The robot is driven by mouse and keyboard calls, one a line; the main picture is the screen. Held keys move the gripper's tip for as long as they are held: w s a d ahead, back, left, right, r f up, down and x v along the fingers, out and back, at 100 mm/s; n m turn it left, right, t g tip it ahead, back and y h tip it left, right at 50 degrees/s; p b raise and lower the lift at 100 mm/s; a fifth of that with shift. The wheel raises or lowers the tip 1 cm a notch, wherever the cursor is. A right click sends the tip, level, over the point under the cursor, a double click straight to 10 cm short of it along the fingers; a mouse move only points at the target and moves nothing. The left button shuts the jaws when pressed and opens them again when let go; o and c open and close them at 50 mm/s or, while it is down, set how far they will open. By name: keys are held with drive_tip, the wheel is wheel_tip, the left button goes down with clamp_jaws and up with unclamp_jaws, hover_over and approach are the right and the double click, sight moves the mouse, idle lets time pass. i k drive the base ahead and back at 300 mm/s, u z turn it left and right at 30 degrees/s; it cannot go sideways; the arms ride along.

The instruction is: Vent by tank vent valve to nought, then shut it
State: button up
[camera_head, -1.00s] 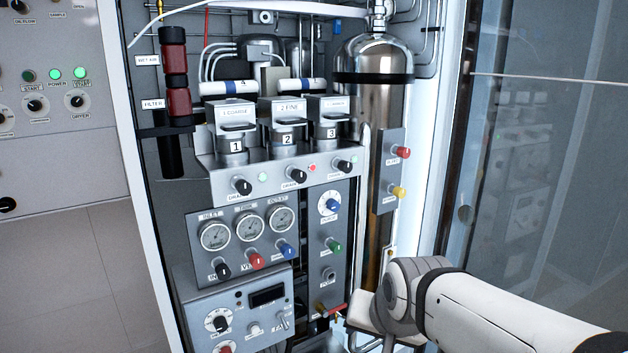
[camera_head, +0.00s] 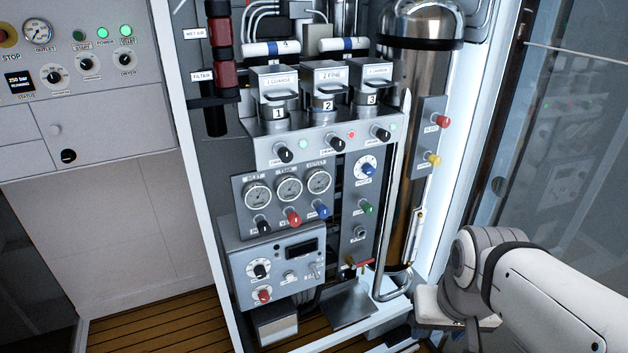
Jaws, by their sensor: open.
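A grey gauge panel (camera_head: 241,207) in the open cabinet carries three round dials: inlet (camera_head: 257,195), middle (camera_head: 289,188) and outlet (camera_head: 319,181). Their needle readings are too small to tell. Below them are a black knob (camera_head: 263,226), a red knob (camera_head: 293,217) and a blue knob (camera_head: 321,210). The red knob is under the middle dial; its label is too blurred to read surely. A tall shiny tank (camera_head: 408,85) stands right of the panel. Beside it, a side plate holds another red knob (camera_head: 442,121) and a yellow knob (camera_head: 432,159). My gripper's fingertips do not show.
My white arm fills the lower right, in front of the cabinet's right edge. A glass door (camera_head: 575,170) stands open at right. A small bench or tray (camera_head: 346,305) juts out low. A lower control box (camera_head: 236,270) sits under the gauges. Wooden floor (camera_head: 150,318) is clear at left.

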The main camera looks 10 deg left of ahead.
sight(293, 218)
drive_tip(key=z, duration=1.6)
drive_tip(key=k, duration=1.1)
drive_tip(key=u, duration=0.95)
drive_tip(key=i, duration=1)
